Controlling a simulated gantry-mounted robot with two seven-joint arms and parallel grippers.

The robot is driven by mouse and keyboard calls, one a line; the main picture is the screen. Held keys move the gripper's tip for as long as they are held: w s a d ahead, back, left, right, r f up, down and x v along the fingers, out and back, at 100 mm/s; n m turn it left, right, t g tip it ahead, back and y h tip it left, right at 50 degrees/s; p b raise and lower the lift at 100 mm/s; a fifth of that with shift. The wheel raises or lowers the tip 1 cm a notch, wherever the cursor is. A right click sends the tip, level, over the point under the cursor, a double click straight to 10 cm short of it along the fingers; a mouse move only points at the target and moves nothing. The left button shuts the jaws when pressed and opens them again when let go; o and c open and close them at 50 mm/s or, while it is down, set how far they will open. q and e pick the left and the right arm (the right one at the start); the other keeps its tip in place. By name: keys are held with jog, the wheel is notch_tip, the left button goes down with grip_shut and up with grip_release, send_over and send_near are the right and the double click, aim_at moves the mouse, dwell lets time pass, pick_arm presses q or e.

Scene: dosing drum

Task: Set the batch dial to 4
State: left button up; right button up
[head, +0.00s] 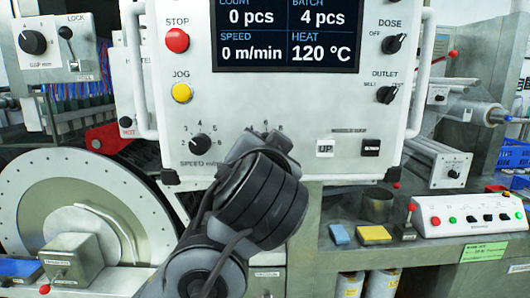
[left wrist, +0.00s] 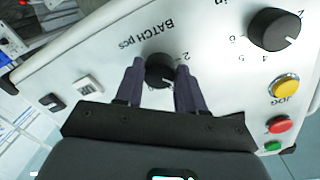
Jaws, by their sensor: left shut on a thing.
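The batch dial (left wrist: 160,70) is a round black knob on the white panel, under the label "BATCH pcs", seen upside down in the left wrist view. My left gripper (left wrist: 160,78) has one dark finger on each side of this knob and is shut on it. In the head view my left gripper (head: 262,146) and its wrist cover the batch dial; only a few scale numbers show above. The dial's pointer is hard to read. The display (head: 287,36) reads BATCH 4 pcs. My right gripper is not in view.
The speed dial (head: 200,145) sits left of my gripper, below the yellow jog button (head: 182,93) and red stop button (head: 177,41). Panel handles (head: 136,70) stand out at the sides.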

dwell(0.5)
pick_arm(q)
jog(key=o, duration=1)
jog(key=shift+o, duration=0.2)
jog(key=s, duration=1.1)
jog(key=shift+r+p, duration=0.25)
jog(key=shift+p, duration=0.1)
jog(key=shift+w, duration=0.1)
